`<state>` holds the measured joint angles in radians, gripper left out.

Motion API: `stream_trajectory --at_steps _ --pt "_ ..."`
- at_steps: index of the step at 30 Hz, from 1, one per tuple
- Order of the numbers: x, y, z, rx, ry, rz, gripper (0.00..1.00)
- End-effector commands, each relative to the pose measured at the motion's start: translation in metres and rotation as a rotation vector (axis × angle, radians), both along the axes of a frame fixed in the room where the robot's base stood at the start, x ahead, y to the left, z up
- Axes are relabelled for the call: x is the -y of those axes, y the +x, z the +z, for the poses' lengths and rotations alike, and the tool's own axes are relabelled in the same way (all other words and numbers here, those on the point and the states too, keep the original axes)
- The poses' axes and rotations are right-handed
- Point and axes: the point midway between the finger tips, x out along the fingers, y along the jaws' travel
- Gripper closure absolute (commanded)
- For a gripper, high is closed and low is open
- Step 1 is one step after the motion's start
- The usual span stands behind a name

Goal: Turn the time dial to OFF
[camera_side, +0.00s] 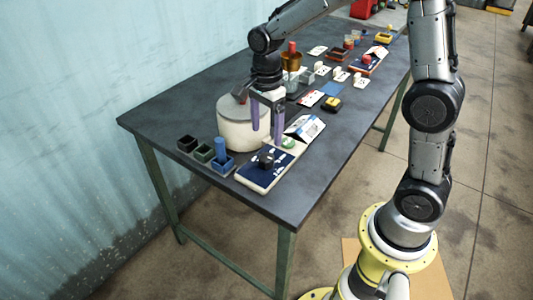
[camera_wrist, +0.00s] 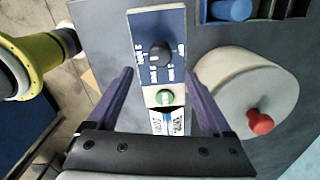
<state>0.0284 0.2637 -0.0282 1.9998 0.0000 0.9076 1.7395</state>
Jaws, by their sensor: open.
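The time dial is a dark round knob (camera_wrist: 160,55) on a blue panel with white markings (camera_wrist: 145,23); in the side view the knob (camera_side: 266,158) sits on the panel (camera_side: 257,176) near the table's front end. The markings are too small to read, so I cannot tell its setting. A green button (camera_wrist: 165,97) is on the same unit, on its white part. My gripper (camera_side: 267,138) has purple fingers, open and empty. In the wrist view the fingers (camera_wrist: 160,98) stand on either side of the unit, apart from the knob. The gripper is above the unit, on the button side of the dial.
A white round pot (camera_wrist: 245,85) with a red knob (camera_wrist: 260,122) stands close beside the panel. Several small items crowd the table's far end. The table's near right edge is bare.

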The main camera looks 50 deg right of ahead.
Motion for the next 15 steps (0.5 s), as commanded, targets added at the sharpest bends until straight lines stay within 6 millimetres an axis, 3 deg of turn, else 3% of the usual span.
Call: stream_trajectory --at_steps 6,15 --pt "0.000 -0.001 -0.044 -0.005 0.000 0.001 0.16" --pt "0.000 0.000 -0.080 0.000 0.000 0.001 0.16"
